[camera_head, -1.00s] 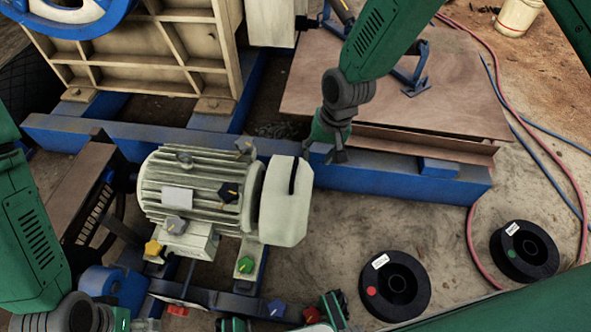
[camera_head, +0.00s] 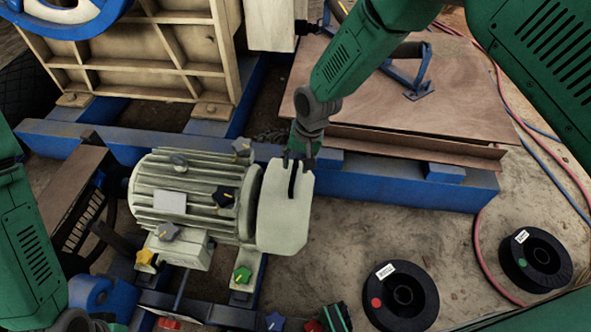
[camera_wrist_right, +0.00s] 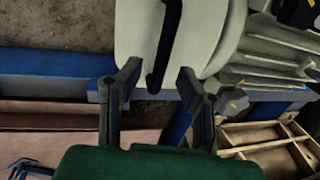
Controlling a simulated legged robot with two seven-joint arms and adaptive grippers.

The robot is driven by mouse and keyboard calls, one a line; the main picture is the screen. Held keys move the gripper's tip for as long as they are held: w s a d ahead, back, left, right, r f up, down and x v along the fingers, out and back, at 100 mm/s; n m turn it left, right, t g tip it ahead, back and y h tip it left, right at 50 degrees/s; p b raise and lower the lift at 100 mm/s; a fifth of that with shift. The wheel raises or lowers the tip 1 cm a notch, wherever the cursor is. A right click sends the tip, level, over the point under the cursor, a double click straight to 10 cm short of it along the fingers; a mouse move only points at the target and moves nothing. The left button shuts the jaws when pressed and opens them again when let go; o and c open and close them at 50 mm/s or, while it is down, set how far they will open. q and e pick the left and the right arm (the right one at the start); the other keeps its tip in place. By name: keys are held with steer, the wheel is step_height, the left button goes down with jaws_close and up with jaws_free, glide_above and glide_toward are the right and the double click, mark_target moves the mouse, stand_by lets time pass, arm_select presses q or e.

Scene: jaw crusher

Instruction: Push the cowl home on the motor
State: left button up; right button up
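The cowl (camera_head: 284,215) is a pale rounded cover with a black strip (camera_head: 292,178) at its upper edge. It sits at the right end of the finned motor (camera_head: 190,197), with a dark gap between them. My right gripper (camera_head: 300,160) is at the cowl's top edge, its fingers spread on either side of the black strip. In the right wrist view the cowl (camera_wrist_right: 200,35) lies ahead of the open fingers (camera_wrist_right: 150,82), and the strip runs between them. I cannot tell whether the fingers touch the cowl. My left arm shows at the left edge; its gripper is not visible.
Several coloured knobs sit on and around the motor, including a green one (camera_head: 242,274) and a yellow one (camera_head: 145,257). A blue beam (camera_head: 400,186) runs behind the cowl. Two black spools (camera_head: 402,297) lie on the ground at right. Bare ground lies right of the cowl.

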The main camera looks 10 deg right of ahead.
mark_target(273, 173)
steer(key=shift+a+f, duration=0.15)
steer(key=shift+f, duration=0.6)
jaws_close()
steer(key=a, duration=0.1)
steer(key=w+a, duration=0.1)
steer(key=a, duration=0.1)
steer(key=w+a, duration=0.1)
steer(key=shift+w+a+b, duration=0.1)
steer(key=shift+a+b, duration=0.2)
steer(key=shift+a, duration=0.1)
steer(key=shift+a+r, duration=0.1)
steer(key=shift+a, duration=0.25)
